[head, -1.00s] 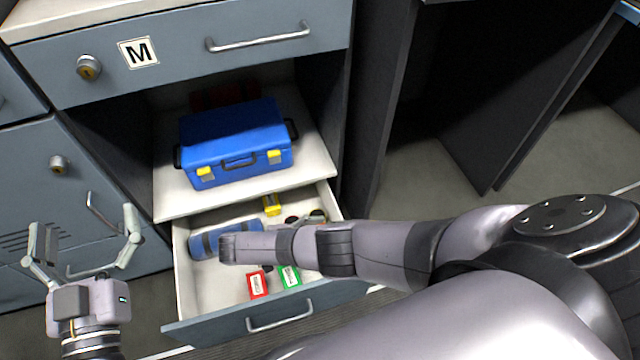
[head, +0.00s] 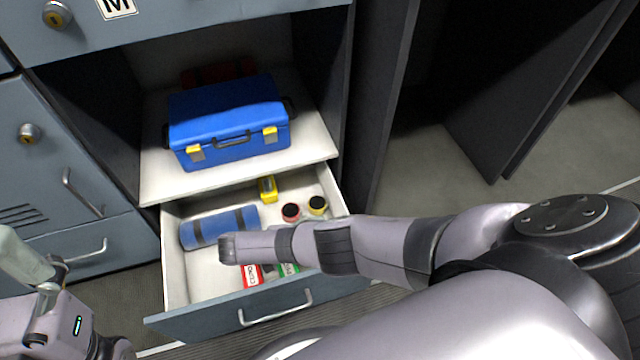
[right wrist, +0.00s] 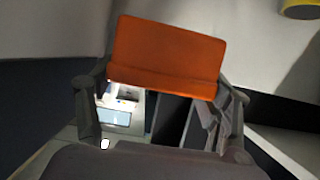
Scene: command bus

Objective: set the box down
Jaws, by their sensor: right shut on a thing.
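An orange box (right wrist: 167,52) shows in the right wrist view, between the fingers of my right gripper (right wrist: 163,90), which is shut on it. The head view shows neither the orange box nor the right gripper's fingers; my right arm crosses there in front of the open drawer. My left gripper (head: 45,275) is at the lower left edge of the head view, partly cut off. One finger shows clearly, so its opening cannot be told. I see no object in it.
A blue toolbox (head: 228,128) stands on the white shelf (head: 160,185). The open drawer (head: 176,285) below holds a blue roll (head: 220,226), a yellow item (head: 267,189), two round-capped containers (head: 304,208), and red and green packets partly behind my arm. Dark open compartments lie right.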

